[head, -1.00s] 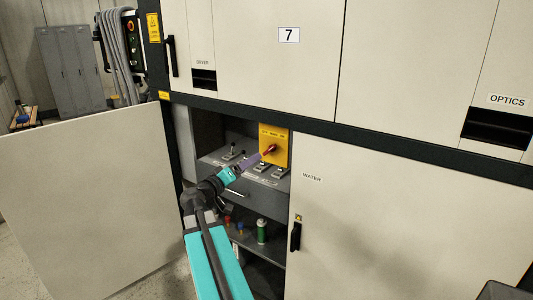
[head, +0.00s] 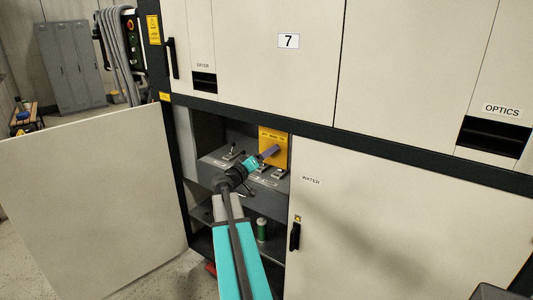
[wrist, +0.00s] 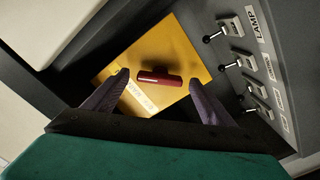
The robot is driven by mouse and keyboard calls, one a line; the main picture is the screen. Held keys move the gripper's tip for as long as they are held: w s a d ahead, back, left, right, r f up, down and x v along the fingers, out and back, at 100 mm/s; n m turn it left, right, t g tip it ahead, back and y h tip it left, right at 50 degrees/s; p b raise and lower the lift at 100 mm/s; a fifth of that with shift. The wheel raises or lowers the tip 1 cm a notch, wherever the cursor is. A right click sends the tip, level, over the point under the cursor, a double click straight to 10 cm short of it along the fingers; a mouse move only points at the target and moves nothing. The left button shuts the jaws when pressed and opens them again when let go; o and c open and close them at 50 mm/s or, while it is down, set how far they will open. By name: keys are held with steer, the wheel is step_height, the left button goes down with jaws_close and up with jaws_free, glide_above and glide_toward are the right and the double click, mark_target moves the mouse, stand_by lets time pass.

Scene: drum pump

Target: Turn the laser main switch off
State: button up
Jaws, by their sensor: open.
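The main switch is a red bar handle (wrist: 160,78) on a yellow plate (wrist: 190,50) inside the open cabinet bay. In the head view the yellow plate (head: 276,138) stands at the back right of the bay, and my gripper hides the red handle there. In the wrist view my gripper (wrist: 163,80) is open, with one purple finger on each side of the handle and a gap on both sides. The handle lies crosswise between the fingertips, and no contact shows. In the head view my gripper (head: 271,153) is right in front of the plate.
A sloped grey panel with several lever switches (wrist: 238,62), one labelled LAMP, lies beside the plate. The open cabinet door (head: 90,200) stands at the left and the closed WATER door (head: 380,230) at the right. A green bottle (head: 261,229) stands on the lower shelf.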

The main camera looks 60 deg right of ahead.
steer(key=shift+d, duration=0.5)
steer(key=shift+c, duration=0.2)
steer(key=c, duration=1)
